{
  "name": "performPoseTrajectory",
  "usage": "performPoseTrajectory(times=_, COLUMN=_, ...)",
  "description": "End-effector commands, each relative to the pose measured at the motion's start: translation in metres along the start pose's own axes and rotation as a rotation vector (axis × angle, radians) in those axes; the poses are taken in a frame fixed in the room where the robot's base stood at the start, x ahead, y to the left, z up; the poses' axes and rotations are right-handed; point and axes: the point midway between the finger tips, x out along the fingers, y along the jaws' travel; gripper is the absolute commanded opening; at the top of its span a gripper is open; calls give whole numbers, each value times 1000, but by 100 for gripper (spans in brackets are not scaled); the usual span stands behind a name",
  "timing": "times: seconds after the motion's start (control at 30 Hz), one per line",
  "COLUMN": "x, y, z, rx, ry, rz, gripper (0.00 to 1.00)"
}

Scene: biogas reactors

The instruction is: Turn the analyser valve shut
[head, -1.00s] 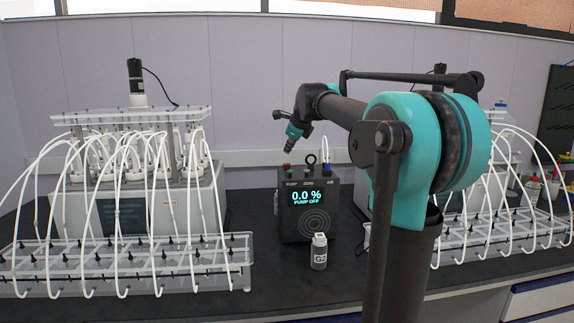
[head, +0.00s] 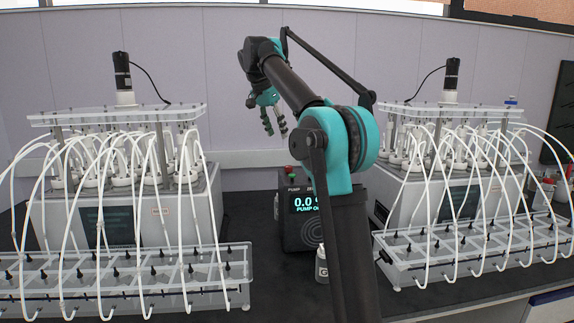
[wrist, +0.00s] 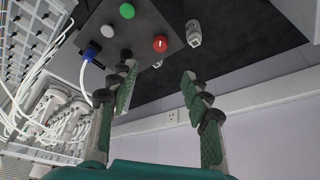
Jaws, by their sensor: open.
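The analyser is a black box (head: 297,236) at the middle of the bench, its display partly hidden by my arm. In the wrist view its dark top (wrist: 125,38) carries a red button (wrist: 160,43), a green button (wrist: 127,11), a grey round knob (wrist: 108,31) and a blue connector (wrist: 92,51) with a white tube. I cannot tell which part is the valve. My gripper (head: 275,133) is open and empty above and behind the analyser, apart from it. Its two green-padded fingers (wrist: 158,74) are spread in the wrist view.
A reactor unit (head: 185,210) with tube racks stands left, another (head: 385,197) right, white tubes arching forward. A small bottle (head: 321,266) stands in front of the analyser, partly behind my arm. A grey-white fitting (wrist: 193,33) shows beside the analyser. The wall (head: 230,80) is close behind.

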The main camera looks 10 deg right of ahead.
Motion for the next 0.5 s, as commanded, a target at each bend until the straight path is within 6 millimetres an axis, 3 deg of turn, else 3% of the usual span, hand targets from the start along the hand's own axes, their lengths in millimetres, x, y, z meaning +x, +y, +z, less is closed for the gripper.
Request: performPoseTrajectory(times=0.5, x=102, y=0, z=0, rx=5, ry=-1, rz=-1, gripper=48)
